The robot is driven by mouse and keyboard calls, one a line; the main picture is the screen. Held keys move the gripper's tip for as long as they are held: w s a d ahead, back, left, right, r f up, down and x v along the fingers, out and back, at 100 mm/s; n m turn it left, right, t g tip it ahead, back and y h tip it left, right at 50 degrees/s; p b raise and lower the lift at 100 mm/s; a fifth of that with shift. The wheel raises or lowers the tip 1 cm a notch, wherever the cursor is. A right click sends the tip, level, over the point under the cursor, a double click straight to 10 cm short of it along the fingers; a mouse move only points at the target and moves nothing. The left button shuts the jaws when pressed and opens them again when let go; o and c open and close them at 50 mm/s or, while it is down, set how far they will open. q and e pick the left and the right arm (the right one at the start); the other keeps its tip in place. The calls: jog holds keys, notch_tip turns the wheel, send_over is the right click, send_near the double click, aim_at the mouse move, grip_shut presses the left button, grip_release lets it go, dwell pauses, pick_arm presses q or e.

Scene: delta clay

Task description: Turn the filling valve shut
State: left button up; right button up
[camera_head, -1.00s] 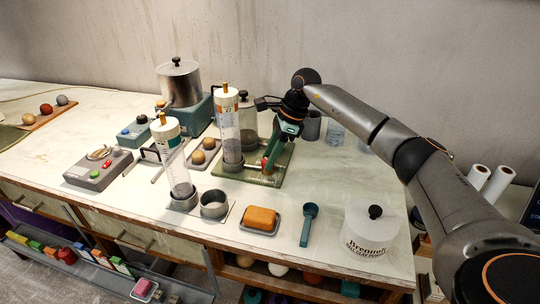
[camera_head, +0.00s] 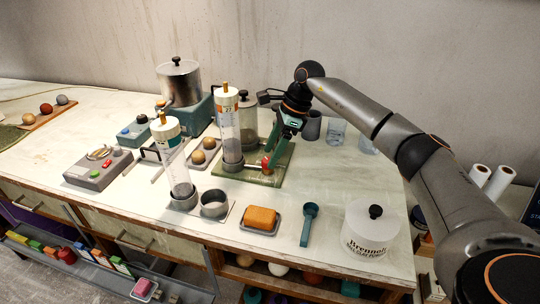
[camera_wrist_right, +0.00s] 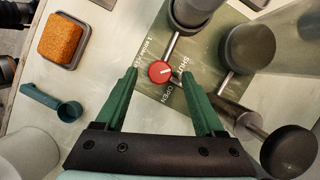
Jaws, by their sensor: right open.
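The filling valve's round red knob (camera_wrist_right: 160,71) shows in the right wrist view, with a white line across its top. It sits on a thin metal pipe over a green base plate (camera_wrist_right: 185,100) marked SHUT and OPEN. In the head view the knob (camera_head: 265,161) is partly hidden by my gripper. My right gripper (camera_wrist_right: 160,74) is open, its green fingertips on either side of the knob, with gaps visible on both sides. In the head view the gripper (camera_head: 270,165) points down at the base plate. My left gripper is not in view.
A clear filling cylinder (camera_head: 229,125) stands left of the valve, and a grey lidded container (camera_head: 247,118) behind it. An orange sponge (camera_head: 261,217), a teal scoop (camera_head: 309,222) and a white jar (camera_head: 368,235) stand in front.

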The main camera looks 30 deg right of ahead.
jog(key=v, duration=1.1)
jog(key=shift+s+f, duration=0.1)
jog(key=shift+f, duration=0.05)
